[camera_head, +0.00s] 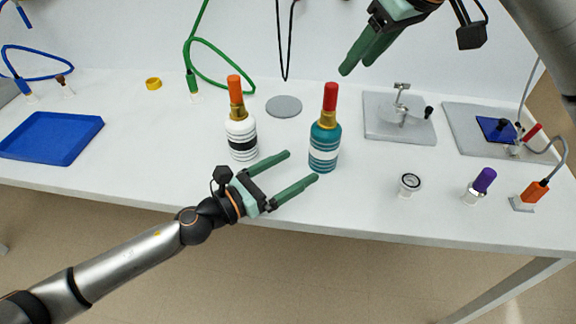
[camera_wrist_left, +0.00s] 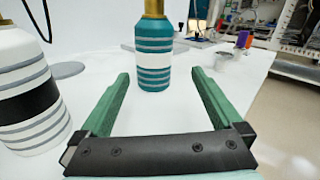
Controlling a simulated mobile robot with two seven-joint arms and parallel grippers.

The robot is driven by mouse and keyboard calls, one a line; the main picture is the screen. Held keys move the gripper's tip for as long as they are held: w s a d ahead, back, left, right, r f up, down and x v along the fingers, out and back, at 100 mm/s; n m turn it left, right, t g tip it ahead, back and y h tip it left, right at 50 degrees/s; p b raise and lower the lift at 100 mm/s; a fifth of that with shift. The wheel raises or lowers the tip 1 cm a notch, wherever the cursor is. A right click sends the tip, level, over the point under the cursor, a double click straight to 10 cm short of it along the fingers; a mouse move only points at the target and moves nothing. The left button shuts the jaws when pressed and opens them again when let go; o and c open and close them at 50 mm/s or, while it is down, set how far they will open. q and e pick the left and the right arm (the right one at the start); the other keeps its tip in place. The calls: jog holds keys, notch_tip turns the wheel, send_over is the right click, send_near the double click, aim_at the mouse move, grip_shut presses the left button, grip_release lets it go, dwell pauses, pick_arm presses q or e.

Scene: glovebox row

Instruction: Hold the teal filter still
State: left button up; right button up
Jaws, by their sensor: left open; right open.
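The teal filter (camera_head: 324,146) is a teal bottle-shaped body with grey and white bands, a brass neck and a red top. It stands upright on the white bench. My left gripper (camera_head: 303,166) is open and empty just in front of it, to its left in the head view. In the left wrist view the teal filter (camera_wrist_left: 153,60) stands beyond and between the open fingertips (camera_wrist_left: 160,75), apart from them; its top is cut off. My right gripper (camera_head: 357,62) is raised at the upper right of the teal filter, open and holding nothing visible.
A white filter (camera_head: 241,140) with an orange top stands left of the teal one, close to my left gripper; it also shows in the left wrist view (camera_wrist_left: 30,100). A grey disc (camera_head: 284,106) lies behind. A grey plate with a fixture (camera_head: 380,125) is at the right.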

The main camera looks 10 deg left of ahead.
aim_at(334, 143)
pick_arm(q)
jog(key=shift+w+a+f+m, duration=0.15)
jog(key=shift+w+a+m, duration=0.1)
jog(key=shift+w+m, duration=0.4)
jog(key=shift+w+d, duration=0.15)
jog(key=shift+d, duration=0.1)
jog(key=x, duration=1.1)
jog(key=shift+w+d, duration=0.15)
jog(key=shift+d, duration=0.1)
jog(key=shift+c, duration=0.4)
jog(key=shift+f, duration=0.1)
jog(key=c, duration=1.4)
